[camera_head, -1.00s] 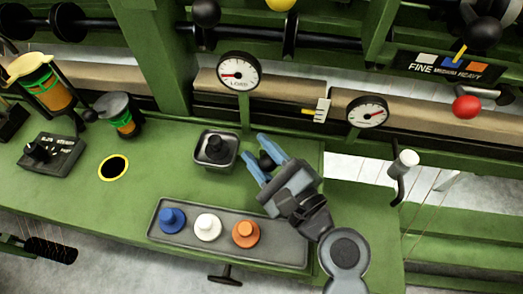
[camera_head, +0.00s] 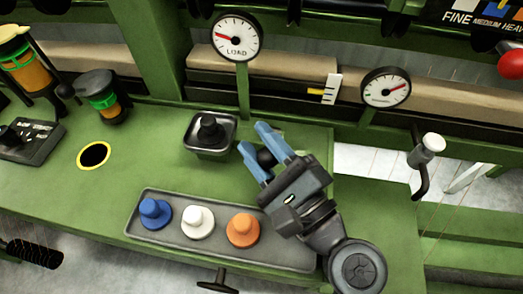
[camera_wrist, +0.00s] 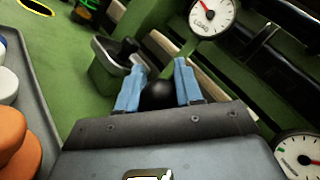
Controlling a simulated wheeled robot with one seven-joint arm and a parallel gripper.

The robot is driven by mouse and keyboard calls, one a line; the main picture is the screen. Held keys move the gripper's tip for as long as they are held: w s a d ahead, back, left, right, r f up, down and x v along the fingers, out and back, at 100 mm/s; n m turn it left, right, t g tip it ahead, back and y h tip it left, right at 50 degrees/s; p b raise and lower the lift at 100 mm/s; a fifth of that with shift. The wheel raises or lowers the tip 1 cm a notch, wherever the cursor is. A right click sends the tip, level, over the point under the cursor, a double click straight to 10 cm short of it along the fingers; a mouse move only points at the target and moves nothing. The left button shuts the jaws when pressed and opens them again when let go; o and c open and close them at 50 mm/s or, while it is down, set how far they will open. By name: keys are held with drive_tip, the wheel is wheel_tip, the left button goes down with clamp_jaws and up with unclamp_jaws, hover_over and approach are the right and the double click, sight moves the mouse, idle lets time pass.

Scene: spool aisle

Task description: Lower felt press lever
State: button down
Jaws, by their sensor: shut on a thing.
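My gripper (camera_head: 255,139) reaches over the green bench with its two blue fingers on either side of a black ball knob (camera_head: 266,157). The knob, which looks like a lever's end, also sits between the fingers in the wrist view (camera_wrist: 158,95). My gripper is shut on it. The rod below the knob is hidden by the fingers and palm, so I cannot tell its angle. A white scale (camera_head: 331,89) with a yellow pointer stands behind, on the long tan roll.
A LOAD dial (camera_head: 236,38) and a second dial (camera_head: 386,88) stand behind the gripper. A grey square cup (camera_head: 191,143) with a black knob sits just left of the fingers. A grey tray (camera_head: 185,238) holds blue, white and orange knobs. A white-topped crank (camera_head: 428,147) is at right.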

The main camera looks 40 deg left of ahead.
drive_tip(key=shift+f, duration=0.15)
drive_tip(key=shift+s, duration=0.1)
drive_tip(key=c, duration=0.8)
unclamp_jaws()
drive_tip(key=shift+o, duration=0.2)
drive_tip(key=d+r+p, duration=0.2)
drive_tip(key=d+r, duration=0.9)
drive_tip(key=shift+d, duration=0.4)
